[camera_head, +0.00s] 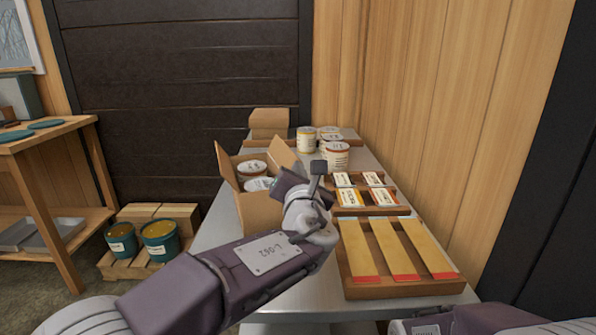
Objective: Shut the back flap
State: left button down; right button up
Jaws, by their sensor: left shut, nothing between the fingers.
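An open cardboard box (255,211) stands on the metal table, with white-lidded cans (258,184) inside. One flap (227,165) stands up on its left side. Another flap (284,153) stands up at its far right side. I cannot tell for sure which one is the back flap. My left gripper (318,168) is shut and empty, just right of the box. My left wrist and forearm hide the box's right side and near right corner, and any flap there. My right gripper is out of view; part of my right arm shows at the bottom right.
A closed carton (268,122) and several cans (336,155) stand behind. A wooden tray of small packets (347,198) and a tray with yellow strips (382,291) lie to the right, near the wooden wall. A shelf bench (40,135) and a pallet with green tubs (160,240) stand left.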

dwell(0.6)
pick_arm(q)
jog(key=c, duration=1.6)
grip_release()
jog(key=shift+c, duration=0.2)
jog(key=shift+s, duration=0.1)
jog(key=s+p, duration=0.1)
jog(key=s, duration=0.8)
jog(key=shift+d+p, duration=0.2)
jog(key=shift+p, duration=0.1)
jog(key=shift+w, duration=0.1)
